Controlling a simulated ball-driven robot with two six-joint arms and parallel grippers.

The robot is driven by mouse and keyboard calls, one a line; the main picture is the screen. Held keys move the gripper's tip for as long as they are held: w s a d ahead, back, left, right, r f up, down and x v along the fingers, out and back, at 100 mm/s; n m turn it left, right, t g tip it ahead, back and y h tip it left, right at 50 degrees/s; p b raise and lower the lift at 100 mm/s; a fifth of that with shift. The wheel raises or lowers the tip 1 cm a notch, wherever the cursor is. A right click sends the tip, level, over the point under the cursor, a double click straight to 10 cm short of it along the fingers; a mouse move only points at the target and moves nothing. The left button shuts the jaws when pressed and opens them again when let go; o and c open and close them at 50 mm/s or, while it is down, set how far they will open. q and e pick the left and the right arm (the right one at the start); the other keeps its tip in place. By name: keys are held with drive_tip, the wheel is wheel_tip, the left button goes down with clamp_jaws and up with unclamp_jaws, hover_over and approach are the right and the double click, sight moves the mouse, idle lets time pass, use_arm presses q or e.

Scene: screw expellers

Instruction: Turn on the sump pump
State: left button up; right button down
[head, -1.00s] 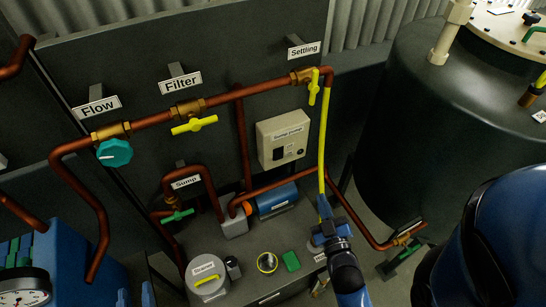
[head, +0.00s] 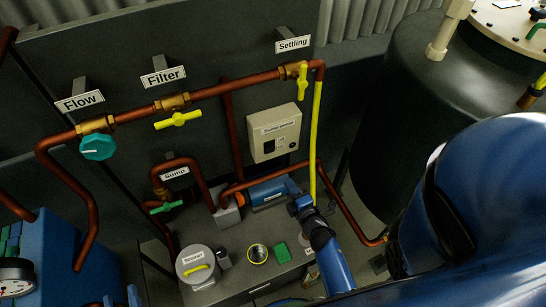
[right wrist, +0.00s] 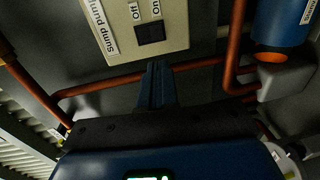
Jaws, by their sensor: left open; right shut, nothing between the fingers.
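The beige sump power box (head: 257,143) hangs on the dark panel. It carries a dark switch (head: 280,146), which the right wrist view shows as a dark square (right wrist: 150,32) beside "On" and "Off" labels; which way it is set I cannot tell. My right gripper (head: 292,184) is below the box, close to the blue pump motor (head: 266,192).
Copper pipes (head: 220,88) cross above and beside the box, with a yellow pipe (head: 316,130) at its right. A large dark tank (head: 400,90) stands right.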

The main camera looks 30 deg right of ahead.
drive_tip(key=shift+d, duration=0.15)
drive_tip(key=b, duration=0.1)
approach(270, 152)
drive_tip(key=w, duration=0.6)
drive_tip(key=shift+w+d+f, duration=0.25)
drive_tip(key=shift+w+f, duration=0.15)
drive_tip(key=shift+w+f+b, duration=0.1)
drive_tip(key=shift+w+b, duration=0.15)
drive_tip(key=shift+b, duration=0.05)
drive_tip(key=shift+s, duration=0.1)
